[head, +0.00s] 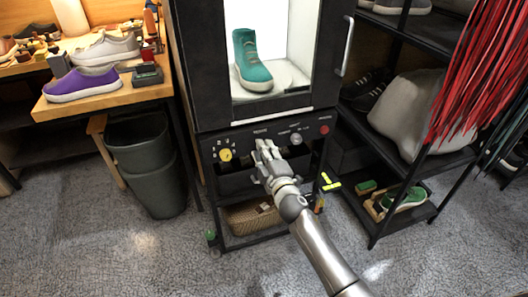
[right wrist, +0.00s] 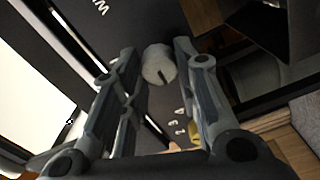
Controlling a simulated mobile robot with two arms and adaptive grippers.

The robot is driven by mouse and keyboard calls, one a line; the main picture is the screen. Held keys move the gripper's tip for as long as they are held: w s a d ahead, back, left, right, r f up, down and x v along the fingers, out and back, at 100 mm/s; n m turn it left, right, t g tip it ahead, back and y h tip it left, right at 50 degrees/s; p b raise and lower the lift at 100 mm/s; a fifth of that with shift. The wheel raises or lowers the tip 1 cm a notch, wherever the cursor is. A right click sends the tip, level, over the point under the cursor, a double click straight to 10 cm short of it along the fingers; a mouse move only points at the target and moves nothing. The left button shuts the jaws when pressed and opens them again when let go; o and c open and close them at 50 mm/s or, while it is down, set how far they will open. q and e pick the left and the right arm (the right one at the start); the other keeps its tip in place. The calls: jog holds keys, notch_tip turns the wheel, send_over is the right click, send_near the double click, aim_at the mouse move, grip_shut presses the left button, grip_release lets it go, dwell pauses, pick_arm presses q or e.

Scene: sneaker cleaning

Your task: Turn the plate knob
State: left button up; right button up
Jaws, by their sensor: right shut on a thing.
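The plate knob (right wrist: 158,66) is a round grey-white dial with a dark slot, in the right wrist view, on the cabinet's dark panel. My right gripper (right wrist: 157,58) has its two fingers on either side of the knob and is shut on it. In the head view my right gripper (head: 266,149) reaches the front panel (head: 245,143) below the lit chamber, and its fingers hide the knob there. My left gripper is not in view.
The panel also has a yellow gauge or dial (head: 226,155), a grey knob (head: 295,139) and a red button (head: 324,130). A teal shoe (head: 252,62) stands in the chamber above. A bin (head: 147,165) stands to the left, a shoe rack (head: 407,150) to the right.

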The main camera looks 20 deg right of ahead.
jog(key=shift+n, duration=0.3)
dwell(0.4)
jog(key=o, duration=1)
jog(key=s, duration=1.2)
jog(key=shift+d, duration=0.15)
